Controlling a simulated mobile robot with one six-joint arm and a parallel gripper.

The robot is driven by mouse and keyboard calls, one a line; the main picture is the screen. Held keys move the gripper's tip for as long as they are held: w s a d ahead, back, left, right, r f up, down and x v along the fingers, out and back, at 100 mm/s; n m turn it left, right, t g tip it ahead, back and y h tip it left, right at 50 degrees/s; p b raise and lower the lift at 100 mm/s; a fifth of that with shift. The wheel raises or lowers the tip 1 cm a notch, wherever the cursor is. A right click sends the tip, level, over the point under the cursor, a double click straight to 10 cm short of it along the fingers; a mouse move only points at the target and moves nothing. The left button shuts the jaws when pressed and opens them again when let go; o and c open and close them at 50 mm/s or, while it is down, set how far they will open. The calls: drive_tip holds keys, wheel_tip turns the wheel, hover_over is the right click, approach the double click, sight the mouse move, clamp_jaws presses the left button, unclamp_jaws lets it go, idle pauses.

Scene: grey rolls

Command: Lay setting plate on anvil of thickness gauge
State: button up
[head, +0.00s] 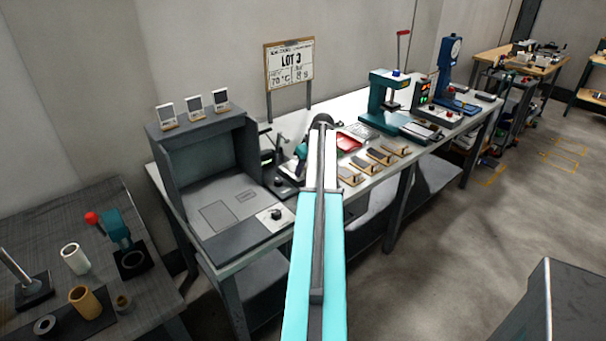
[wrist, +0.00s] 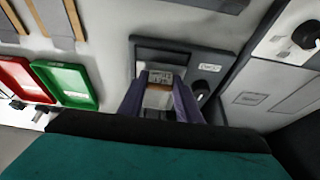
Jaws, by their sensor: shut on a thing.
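In the wrist view my gripper (wrist: 160,92) is shut on a small plate, the setting plate (wrist: 158,98), which shows brown between the two purple-grey fingers. A pale labelled surface lies just beyond it. A dark grey stepped base with a black knob, which looks like the thickness gauge (wrist: 182,45), lies beneath and around the fingertips. I cannot tell whether the plate touches it. In the head view the dark gauge base (head: 284,188) stands right of the grey booth; my arm hides part of this area and my fingertips are not clear.
A grey booth (head: 205,165) stands left on the bench. A red tray (wrist: 16,76) and a green tray (wrist: 66,84) lie to the left in the wrist view. Several wood-backed samples (head: 378,156) line the bench front, with a teal press (head: 384,105) further right.

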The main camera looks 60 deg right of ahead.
drive_tip(key=shift+f, duration=0.95)
drive_tip(key=o, duration=1.2)
drive_tip(key=b+v, duration=0.1)
drive_tip(key=v, duration=1.1)
drive_tip(key=shift+b, duration=0.35)
